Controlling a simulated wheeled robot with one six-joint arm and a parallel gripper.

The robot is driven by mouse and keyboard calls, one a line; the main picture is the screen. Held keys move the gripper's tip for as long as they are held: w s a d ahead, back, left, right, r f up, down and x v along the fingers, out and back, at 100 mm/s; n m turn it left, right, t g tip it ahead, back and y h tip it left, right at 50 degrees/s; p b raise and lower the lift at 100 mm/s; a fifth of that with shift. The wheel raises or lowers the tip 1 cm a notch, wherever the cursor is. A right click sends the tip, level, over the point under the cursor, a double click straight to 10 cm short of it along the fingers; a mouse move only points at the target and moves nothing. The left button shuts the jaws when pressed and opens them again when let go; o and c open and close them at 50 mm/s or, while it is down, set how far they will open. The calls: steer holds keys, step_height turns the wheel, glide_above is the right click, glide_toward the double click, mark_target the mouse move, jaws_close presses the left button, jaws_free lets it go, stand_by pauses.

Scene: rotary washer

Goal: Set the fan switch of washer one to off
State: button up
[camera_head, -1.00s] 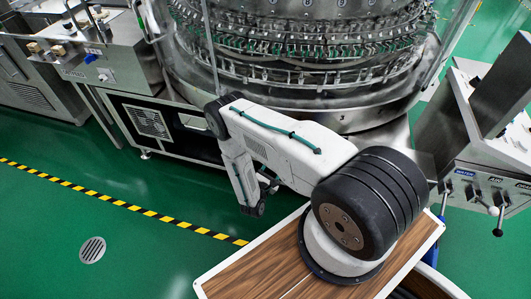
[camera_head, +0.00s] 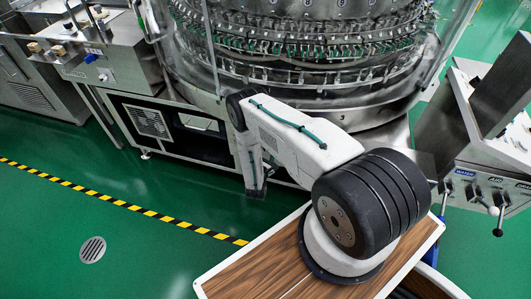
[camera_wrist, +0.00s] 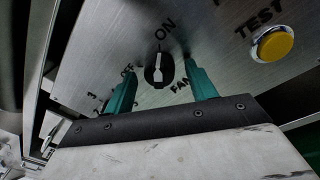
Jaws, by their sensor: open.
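The fan switch (camera_wrist: 158,72) is a round black knob with a pale pointer, on a brushed-metal panel in the wrist view. "ON" is printed above it, "OFF" to its left and "FAN" at its lower right. The pointer stands roughly upright, toward "ON". My gripper (camera_wrist: 160,69) is open, with one teal finger left of the knob and the other right of it. Whether the fingers touch the knob, I cannot tell. In the head view my arm hangs down in front of the large round machine (camera_head: 310,75). The fan switch cannot be made out there.
A yellow button (camera_wrist: 273,44) marked "TEST" sits right of the switch. In the head view, a metal control stand (camera_head: 480,165) with levers stands at the right. A black-and-yellow floor line (camera_head: 120,204) crosses the green floor, which is clear at the left.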

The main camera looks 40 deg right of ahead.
steer(key=shift+a, duration=0.1)
steer(key=c, duration=1)
steer(key=shift+n, duration=0.3)
steer(key=n, duration=0.7)
steer(key=shift+r+n+g, duration=0.1)
steer(key=shift+n+g, duration=0.3)
steer(key=n, duration=0.4)
steer(key=n+g, duration=0.1)
steer(key=n, duration=0.3)
steer(key=shift+n, duration=0.4)
